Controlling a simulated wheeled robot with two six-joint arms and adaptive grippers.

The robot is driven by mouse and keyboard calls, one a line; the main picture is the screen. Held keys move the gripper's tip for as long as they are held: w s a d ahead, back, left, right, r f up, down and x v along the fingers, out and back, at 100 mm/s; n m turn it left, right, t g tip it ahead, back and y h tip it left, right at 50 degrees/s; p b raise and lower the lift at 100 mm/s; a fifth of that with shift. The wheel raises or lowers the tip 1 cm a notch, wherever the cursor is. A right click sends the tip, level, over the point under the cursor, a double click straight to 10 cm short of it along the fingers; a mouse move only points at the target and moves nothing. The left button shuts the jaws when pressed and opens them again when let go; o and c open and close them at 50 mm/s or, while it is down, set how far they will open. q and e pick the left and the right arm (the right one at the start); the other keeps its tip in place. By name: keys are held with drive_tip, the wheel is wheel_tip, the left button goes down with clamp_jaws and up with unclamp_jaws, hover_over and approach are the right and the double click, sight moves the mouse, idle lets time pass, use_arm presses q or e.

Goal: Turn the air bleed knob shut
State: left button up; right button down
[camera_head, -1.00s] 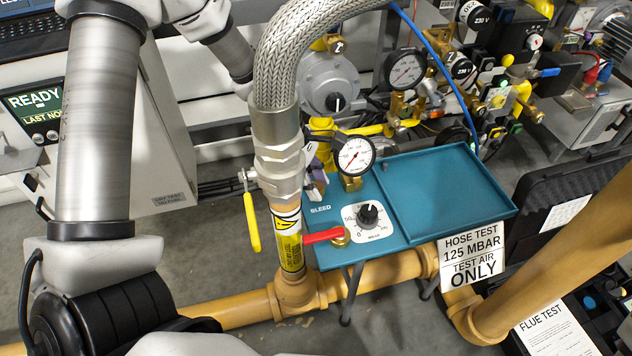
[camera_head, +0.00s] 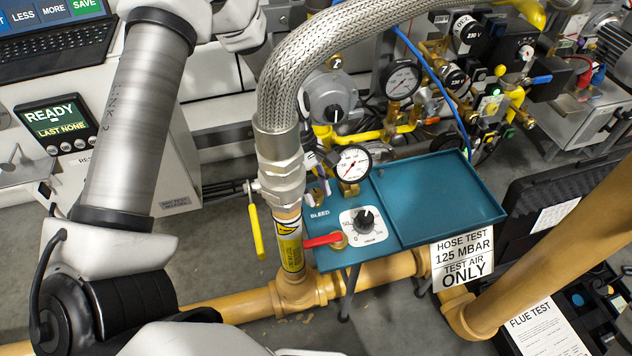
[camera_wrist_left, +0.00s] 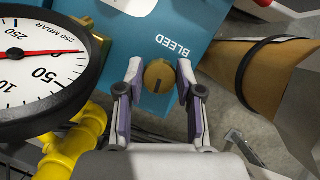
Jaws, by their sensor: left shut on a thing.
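The air bleed knob (camera_wrist_left: 159,76) is a small round brass knob with a dark line across its face. It sits on the teal panel (camera_wrist_left: 190,18) beside the printed word BLEED. In the left wrist view my left gripper (camera_wrist_left: 160,68) has one finger on each side of the knob and is shut on it. In the head view the left gripper (camera_head: 319,188) shows only partly behind the braided hose fitting, and the knob is hidden there. My right gripper is not in view.
The braided hose (camera_head: 300,70) rises close beside the gripper. A pressure gauge (camera_head: 350,163), a red lever (camera_head: 322,240) and a black dial (camera_head: 366,220) crowd the teal panel. A yellow-handled valve (camera_head: 256,232) stands to the left. The teal tray (camera_head: 440,195) is empty.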

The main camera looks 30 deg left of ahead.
use_arm(q)
drive_tip(key=shift+m+g+p, duration=0.4)
drive_tip(key=shift+m+p, duration=0.35)
drive_tip(key=shift+m, duration=0.35)
drive_tip(key=o, duration=1.2)
drive_tip(key=shift+c, duration=0.2)
